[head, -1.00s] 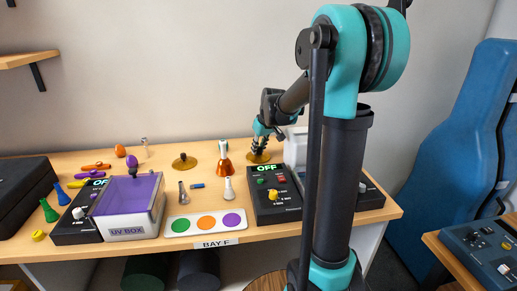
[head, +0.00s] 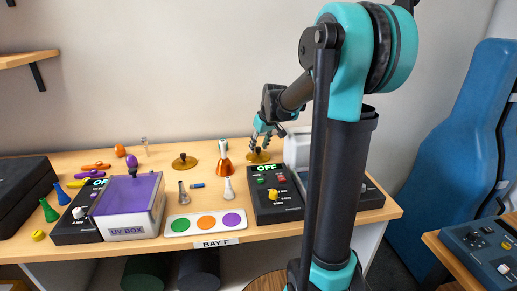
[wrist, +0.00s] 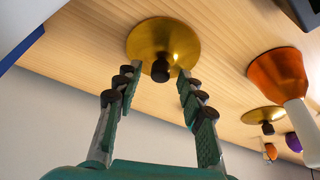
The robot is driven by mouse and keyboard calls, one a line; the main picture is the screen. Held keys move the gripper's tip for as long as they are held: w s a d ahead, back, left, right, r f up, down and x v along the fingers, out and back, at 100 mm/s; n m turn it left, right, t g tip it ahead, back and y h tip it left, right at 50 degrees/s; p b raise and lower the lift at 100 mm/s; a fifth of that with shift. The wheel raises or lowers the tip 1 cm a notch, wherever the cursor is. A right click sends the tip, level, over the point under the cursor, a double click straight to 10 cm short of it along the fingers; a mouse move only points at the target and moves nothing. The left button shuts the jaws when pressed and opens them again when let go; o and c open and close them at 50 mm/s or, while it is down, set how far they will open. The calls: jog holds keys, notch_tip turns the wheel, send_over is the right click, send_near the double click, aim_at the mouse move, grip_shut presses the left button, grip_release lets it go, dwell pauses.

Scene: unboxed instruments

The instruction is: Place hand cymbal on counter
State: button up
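A brass hand cymbal (head: 266,158) with a dark knob lies flat on the wooden counter (head: 140,214), behind a black control box. It also shows in the wrist view (wrist: 160,38), its knob (wrist: 160,70) near the gap between my fingertips. My gripper (head: 261,142) is just above the cymbal. In the wrist view its two fingers (wrist: 155,82) are spread apart with nothing held between them. A second brass cymbal (head: 184,162) lies flat further left on the counter.
An orange handbell (head: 225,165) with a white handle stands close left of the cymbal. The black control box (head: 273,202) is in front, and a white box (head: 298,146) is close on the right. A purple-lidded UV box (head: 129,200) stands at left.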

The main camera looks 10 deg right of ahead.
jog(key=v, duration=1)
jog(key=shift+r, duration=0.25)
